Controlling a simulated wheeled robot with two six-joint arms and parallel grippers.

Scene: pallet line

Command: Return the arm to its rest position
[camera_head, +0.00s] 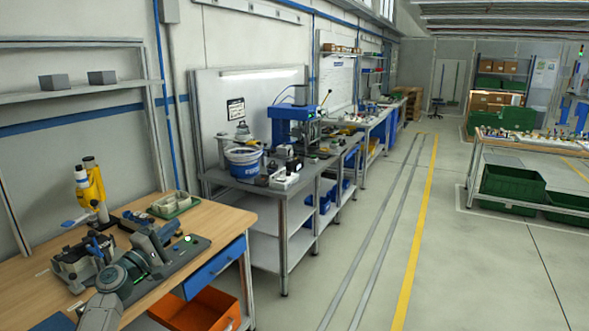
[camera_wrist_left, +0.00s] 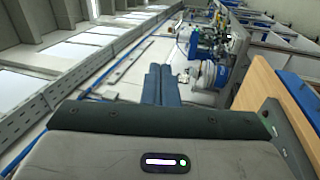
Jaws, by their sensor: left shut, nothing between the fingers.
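My left arm comes in at the lower left of the head view, over the wooden workbench (camera_head: 222,226). My left gripper (camera_head: 152,243) is above the bench top, its outline hard to separate from the equipment around it. In the left wrist view the two dark fingers (camera_wrist_left: 161,70) lie side by side, shut with nothing between them. They point toward the wall and the farther bench. My right gripper is in neither view.
An orange bin (camera_head: 207,311) is below. A metal bench with a blue machine (camera_head: 293,113) stands beyond. The floor aisle is clear.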

